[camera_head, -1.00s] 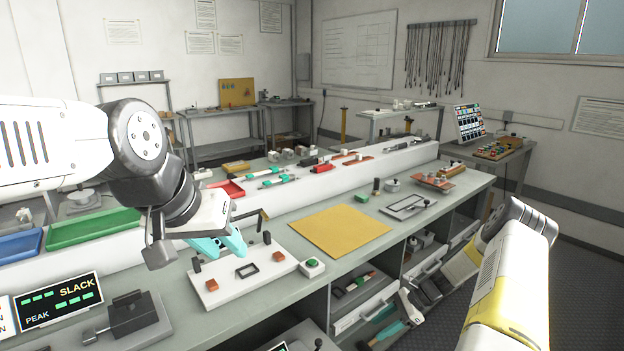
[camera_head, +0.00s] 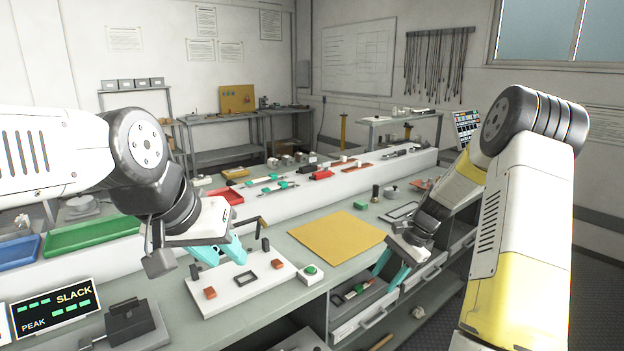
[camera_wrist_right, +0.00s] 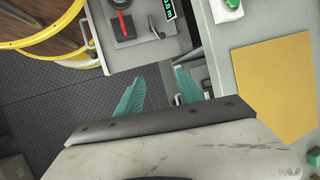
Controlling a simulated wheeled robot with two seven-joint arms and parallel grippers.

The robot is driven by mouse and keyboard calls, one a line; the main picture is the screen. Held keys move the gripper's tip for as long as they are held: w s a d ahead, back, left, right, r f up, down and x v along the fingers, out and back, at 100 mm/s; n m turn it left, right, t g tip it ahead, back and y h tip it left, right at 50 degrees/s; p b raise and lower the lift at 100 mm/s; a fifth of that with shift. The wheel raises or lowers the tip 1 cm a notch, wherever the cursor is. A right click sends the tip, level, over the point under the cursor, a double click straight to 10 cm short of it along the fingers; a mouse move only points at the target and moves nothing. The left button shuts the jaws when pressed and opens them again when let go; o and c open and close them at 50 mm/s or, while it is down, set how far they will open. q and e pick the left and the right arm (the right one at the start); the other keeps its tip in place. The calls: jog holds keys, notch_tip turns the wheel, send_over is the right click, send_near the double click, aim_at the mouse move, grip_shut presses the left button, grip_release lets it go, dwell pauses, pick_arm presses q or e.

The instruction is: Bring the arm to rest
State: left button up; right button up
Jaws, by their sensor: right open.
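My right gripper (camera_head: 388,275) hangs beside the front edge of the bench, over the open drawer area, at the near side of the yellow mat. In the right wrist view its two teal fingers (camera_wrist_right: 160,80) are apart with nothing between them. My left gripper (camera_head: 224,252) is over the back left part of the white fixture board (camera_head: 240,290). Its teal fingers overlap in this view, so their gap cannot be judged. No held object shows in it.
The yellow mat (camera_head: 337,241) lies bare on the bench. A green-button box (camera_head: 310,273) stands beside the fixture board. An open drawer (camera_head: 362,312) juts out below the bench edge. A grey clamp device (camera_head: 130,322) and a SLACK/PEAK display (camera_head: 58,305) stand at the left.

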jog(key=s+a+r+n+t+h, duration=0.1)
jog(key=s+a+r+n, duration=0.15)
jog(key=s+r, duration=0.45)
jog(key=s+a+r+n+t+h, duration=0.1)
jog(key=s+r+n, duration=0.2)
jog(key=r, duration=0.8)
jog(key=s+a+r+n+t, duration=0.1)
jog(key=s+r+n+t, duration=0.1)
jog(key=s, duration=0.5)
jog(key=s+a+r+n+t+h, duration=0.1)
jog(key=s+r+n+t, duration=0.1)
jog(key=s+r, duration=0.3)
jog(key=s+n, duration=0.1)
jog(key=s, duration=0.2)
jog(key=shift+a+n, duration=0.3)
jog(key=shift+n, duration=0.05)
